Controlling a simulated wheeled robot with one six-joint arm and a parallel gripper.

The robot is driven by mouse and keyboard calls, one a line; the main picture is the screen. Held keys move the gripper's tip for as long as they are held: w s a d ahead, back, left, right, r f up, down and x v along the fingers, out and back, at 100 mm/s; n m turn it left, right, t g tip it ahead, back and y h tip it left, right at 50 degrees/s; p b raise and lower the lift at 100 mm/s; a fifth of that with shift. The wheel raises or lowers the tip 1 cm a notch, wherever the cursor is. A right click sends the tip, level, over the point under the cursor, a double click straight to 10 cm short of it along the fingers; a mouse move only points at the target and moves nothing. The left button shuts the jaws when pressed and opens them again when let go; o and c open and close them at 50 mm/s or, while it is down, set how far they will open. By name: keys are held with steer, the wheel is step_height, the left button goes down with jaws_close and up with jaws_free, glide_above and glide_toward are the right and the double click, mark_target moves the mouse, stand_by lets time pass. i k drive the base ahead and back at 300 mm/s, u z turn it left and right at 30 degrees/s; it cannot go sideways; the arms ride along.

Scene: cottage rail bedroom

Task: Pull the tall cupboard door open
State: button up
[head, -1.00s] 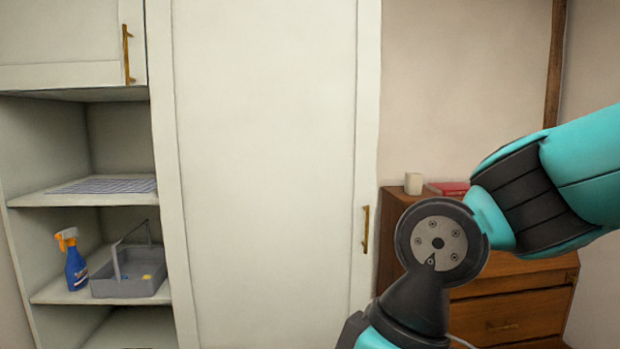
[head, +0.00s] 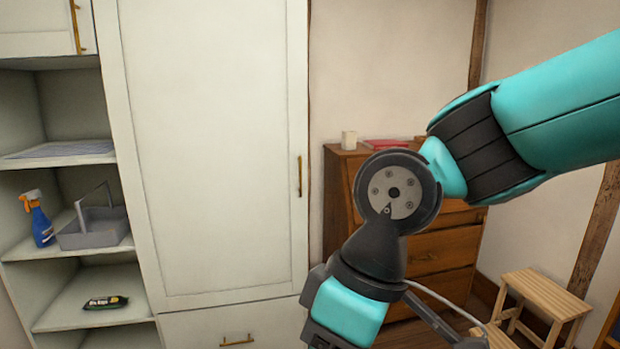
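The tall cupboard door (head: 210,150) is a cream panel in the middle of the head view. It looks shut, flush with its frame. Its slim brass handle (head: 299,176) stands upright near the door's right edge. My arm reaches in from the right, and its wrist hangs to the right of the handle and lower down, apart from it in the picture. Only a dark part of my gripper (head: 440,325) seems to show at the bottom edge. Its fingertips are not clearly visible, so I cannot tell whether it is open.
Open shelves (head: 75,290) at left hold a spray bottle (head: 40,220), a grey caddy (head: 92,230) and a dark packet (head: 105,302). A drawer (head: 235,328) lies below the door. A wooden bureau (head: 440,255) and a step stool (head: 545,295) stand at right.

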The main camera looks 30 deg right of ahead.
mark_target(207, 99)
steer(key=z, duration=0.45)
steer(key=i, duration=1.25)
